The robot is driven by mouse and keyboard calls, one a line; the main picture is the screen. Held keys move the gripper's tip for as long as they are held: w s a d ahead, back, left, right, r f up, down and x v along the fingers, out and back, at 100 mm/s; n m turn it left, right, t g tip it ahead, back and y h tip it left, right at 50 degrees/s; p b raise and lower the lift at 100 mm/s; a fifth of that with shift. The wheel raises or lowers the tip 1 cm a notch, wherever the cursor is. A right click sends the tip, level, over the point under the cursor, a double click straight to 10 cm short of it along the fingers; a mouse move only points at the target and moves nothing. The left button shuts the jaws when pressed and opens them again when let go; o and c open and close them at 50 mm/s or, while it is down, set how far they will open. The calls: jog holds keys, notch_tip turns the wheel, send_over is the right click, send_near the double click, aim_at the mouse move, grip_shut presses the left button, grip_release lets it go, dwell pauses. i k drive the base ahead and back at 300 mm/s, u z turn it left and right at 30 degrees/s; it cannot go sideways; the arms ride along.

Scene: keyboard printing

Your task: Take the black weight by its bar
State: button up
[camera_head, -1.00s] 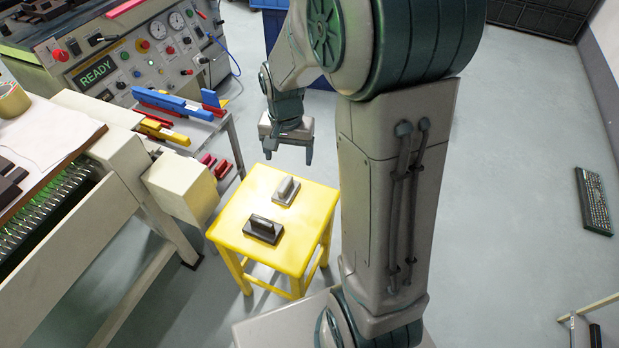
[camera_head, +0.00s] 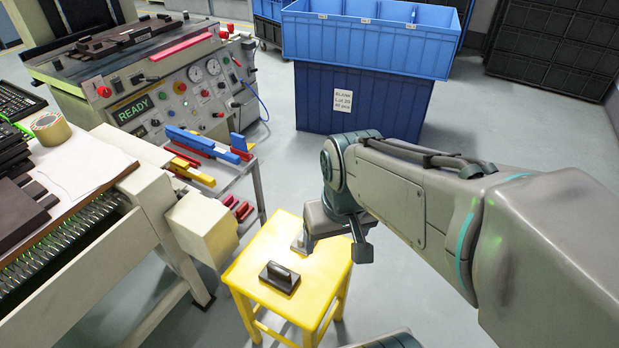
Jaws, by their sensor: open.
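The black weight (camera_head: 279,278) is a dark flat block with an upright bar on top. It sits on the front part of the yellow stool (camera_head: 310,296).
A cream machine box (camera_head: 201,228) stands close to the stool's left. A small rack with coloured bars (camera_head: 205,172) is behind it. Blue crates (camera_head: 366,100) stand at the back. My arm spans the right side; open floor (camera_head: 520,140) lies beyond it.

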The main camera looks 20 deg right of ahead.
aim_at(285, 280)
jog(key=k, duration=1)
jog(key=z, duration=1.2)
jog(key=i, duration=0.75)
jog(key=u, duration=1.6)
jog(key=i, duration=0.5)
jog(key=z, duration=0.05)
